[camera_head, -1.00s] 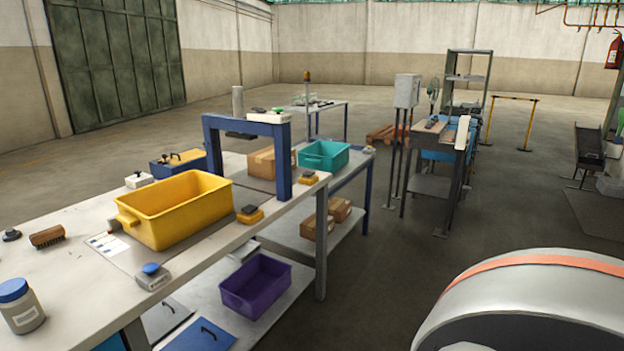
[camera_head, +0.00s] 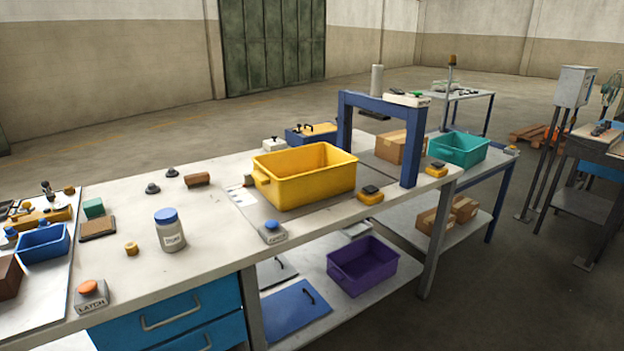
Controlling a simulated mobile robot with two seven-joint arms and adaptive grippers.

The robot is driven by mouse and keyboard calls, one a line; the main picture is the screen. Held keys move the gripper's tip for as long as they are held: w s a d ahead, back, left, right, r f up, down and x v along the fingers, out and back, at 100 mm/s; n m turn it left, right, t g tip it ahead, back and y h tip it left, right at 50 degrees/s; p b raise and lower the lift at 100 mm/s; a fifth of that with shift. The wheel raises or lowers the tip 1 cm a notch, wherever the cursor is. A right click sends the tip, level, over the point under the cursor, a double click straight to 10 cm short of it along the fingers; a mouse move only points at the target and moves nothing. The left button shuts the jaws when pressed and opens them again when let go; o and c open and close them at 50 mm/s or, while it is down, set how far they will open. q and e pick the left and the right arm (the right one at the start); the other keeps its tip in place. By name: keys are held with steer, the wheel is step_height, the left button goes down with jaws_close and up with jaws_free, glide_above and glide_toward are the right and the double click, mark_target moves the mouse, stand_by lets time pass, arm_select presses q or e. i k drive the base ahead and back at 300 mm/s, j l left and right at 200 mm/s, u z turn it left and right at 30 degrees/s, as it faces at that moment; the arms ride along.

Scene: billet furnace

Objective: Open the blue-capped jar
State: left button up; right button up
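The blue-capped jar (camera_head: 170,231) stands upright on the white workbench, left of the yellow bin. It has a grey body with a small white label, and its blue cap is on top. Neither of my grippers shows in the head view.
A yellow bin (camera_head: 312,187) stands on the bench (camera_head: 222,233) to the jar's right. A brass-coloured knob (camera_head: 131,248), an orange-topped LATCH button (camera_head: 91,294) and a small blue bin (camera_head: 43,244) are to its left. A brown brush (camera_head: 197,180) lies behind. Bare bench surrounds the jar.

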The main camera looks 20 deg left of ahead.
mark_target(170, 236)
steer(key=u, duration=1.4)
